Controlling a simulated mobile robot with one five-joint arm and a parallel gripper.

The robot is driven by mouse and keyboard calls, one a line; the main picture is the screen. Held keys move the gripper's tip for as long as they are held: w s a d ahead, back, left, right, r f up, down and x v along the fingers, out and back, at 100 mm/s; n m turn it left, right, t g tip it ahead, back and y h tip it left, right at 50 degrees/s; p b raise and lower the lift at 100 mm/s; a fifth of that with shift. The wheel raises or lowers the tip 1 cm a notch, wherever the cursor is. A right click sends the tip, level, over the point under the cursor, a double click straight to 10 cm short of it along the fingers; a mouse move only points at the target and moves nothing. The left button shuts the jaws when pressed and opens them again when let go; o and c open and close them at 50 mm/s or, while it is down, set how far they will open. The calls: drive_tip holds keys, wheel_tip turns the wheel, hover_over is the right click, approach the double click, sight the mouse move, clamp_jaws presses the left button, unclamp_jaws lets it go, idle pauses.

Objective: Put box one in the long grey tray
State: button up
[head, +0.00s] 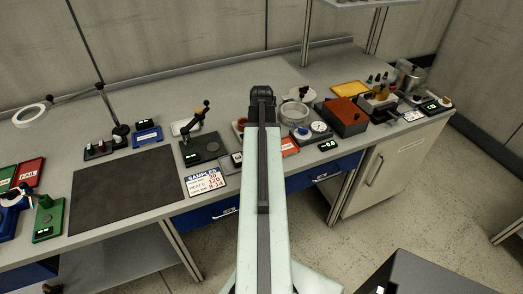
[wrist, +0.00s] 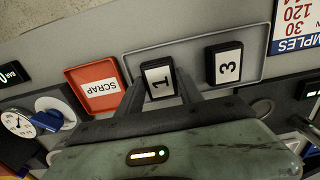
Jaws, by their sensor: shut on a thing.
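Box one (wrist: 158,80), a dark block with a white label reading 1, is between the fingers of my gripper (wrist: 162,88) in the wrist view. The gripper is shut on it. Box one is at the left part of a flat grey area with a thin pale rim, which looks like the long grey tray (wrist: 192,55). I cannot tell whether the box touches it or is held just above. Box three (wrist: 228,66) is at the right part of the same area. In the head view my arm hides box one and the fingers.
A red scrap tray (wrist: 97,87) lies just left of box one, and a small dial gauge (wrist: 18,122) is further left. A samples card (head: 204,181) and a wide dark mat (head: 125,190) lie to the left in the head view. A red-brown box (head: 342,116) stands right.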

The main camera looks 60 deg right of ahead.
drive_tip(key=shift+s+f, duration=0.1)
drive_tip(key=shift+f, duration=0.05)
drive_tip(key=o, duration=1.4)
wheel_tip(320, 180, up, 13)
drive_tip(key=p, duration=1.2)
drive_tip(key=shift+f, duration=0.2)
drive_tip(key=shift+f, duration=0.1)
